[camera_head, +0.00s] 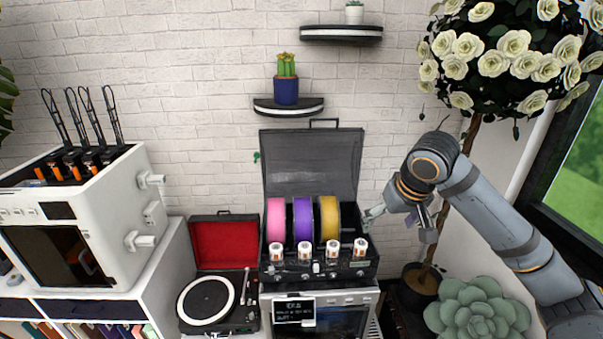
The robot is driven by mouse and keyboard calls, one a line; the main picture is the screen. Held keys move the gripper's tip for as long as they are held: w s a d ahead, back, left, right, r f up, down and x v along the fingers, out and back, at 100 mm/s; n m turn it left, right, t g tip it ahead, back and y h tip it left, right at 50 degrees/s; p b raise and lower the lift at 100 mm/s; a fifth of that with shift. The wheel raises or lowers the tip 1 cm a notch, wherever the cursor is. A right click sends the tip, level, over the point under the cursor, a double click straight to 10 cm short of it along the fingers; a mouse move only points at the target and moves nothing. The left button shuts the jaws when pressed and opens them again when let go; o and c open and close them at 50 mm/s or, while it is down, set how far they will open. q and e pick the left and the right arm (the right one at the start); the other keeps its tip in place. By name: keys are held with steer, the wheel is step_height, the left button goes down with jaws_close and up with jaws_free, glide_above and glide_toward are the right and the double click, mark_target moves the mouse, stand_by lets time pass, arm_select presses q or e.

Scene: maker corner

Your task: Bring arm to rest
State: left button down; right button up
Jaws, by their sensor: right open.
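My right arm comes in from the right edge and bends at a raised joint. My right gripper (372,218) points left and sits just right of an open black case (312,165) holding pink, purple and yellow spools. The gripper looks open and I see nothing held in it. Its fingertips are small in the picture, close to the case's right side; whether they touch it I cannot tell. My left gripper is not in the picture.
A white 3D printer (95,225) stands at the left. A record player (210,298) with a red-lined lid is beside the case. A potted rose tree (500,50) rises behind my right arm, and a large succulent (475,308) is below it. Shelves hang on the brick wall.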

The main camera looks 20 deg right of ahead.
steer(key=s+a+f+n, duration=0.1)
steer(key=s+a+f, duration=0.25)
steer(key=f, duration=0.45)
steer(key=s+a+f+n+y, duration=0.1)
steer(key=s+a+f+n, duration=0.15)
steer(key=a+f, duration=0.4)
steer(key=s+a+f, duration=0.3)
steer(key=f, duration=0.7)
steer(key=s+f+g, duration=0.1)
steer(key=s+f, duration=0.3)
steer(key=s, duration=0.2)
steer(key=s+d+f+g+b, duration=0.1)
steer(key=s+d+f+b, duration=0.15)
steer(key=f, duration=1.45)
steer(key=s+d+f+b, duration=0.1)
steer(key=f+b, duration=0.2)
steer(key=f, duration=1.3)
steer(key=s+f+g+b, duration=0.1)
steer(key=s+f+b, duration=0.1)
steer(key=s+f, duration=1.4)
steer(key=shift+s+d+f+h+b, duration=0.3)
steer(key=shift+s+f, duration=0.1)
steer(key=shift+s, duration=0.15)
